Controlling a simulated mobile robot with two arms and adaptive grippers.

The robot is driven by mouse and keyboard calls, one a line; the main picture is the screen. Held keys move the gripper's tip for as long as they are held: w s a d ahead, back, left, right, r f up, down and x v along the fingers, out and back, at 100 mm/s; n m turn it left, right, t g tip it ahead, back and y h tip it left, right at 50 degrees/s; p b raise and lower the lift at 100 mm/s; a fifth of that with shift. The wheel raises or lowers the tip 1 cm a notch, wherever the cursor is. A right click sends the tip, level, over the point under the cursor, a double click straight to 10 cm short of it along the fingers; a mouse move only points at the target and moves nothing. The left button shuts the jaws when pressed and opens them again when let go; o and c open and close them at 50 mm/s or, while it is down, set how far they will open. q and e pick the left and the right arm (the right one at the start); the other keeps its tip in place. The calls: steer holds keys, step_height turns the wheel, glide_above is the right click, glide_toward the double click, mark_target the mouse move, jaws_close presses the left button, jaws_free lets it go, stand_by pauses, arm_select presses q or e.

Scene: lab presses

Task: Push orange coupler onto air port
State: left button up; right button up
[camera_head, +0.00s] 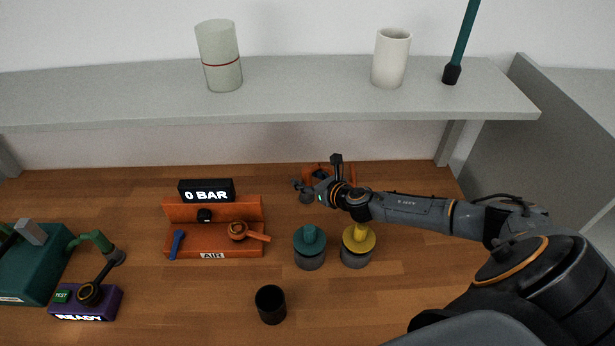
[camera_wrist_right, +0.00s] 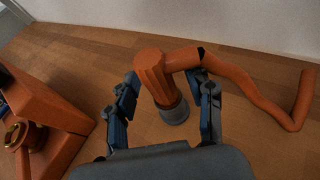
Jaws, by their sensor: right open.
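The orange coupler (camera_wrist_right: 152,76) with a grey collar (camera_wrist_right: 175,110) shows in the right wrist view, tilted, with an orange hose running off to the right. My right gripper (camera_wrist_right: 166,90) is open, with one finger on each side of the coupler; I cannot tell whether they touch it. In the head view my right gripper (camera_head: 312,191) is at the back of the table and mostly hides the coupler. The orange air station (camera_head: 184,212), labelled AIR and reading 0 BAR, stands to its left.
A green-topped canister (camera_head: 310,238) and a yellow-topped one (camera_head: 357,240) stand below my right arm. A black cup (camera_head: 271,304) stands in front. A purple test box (camera_head: 102,305) and a green box (camera_head: 40,280) are at left. A grey shelf (camera_head: 300,88) overhangs the back.

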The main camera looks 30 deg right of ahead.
steer(key=shift+w, duration=0.15)
jaws_close()
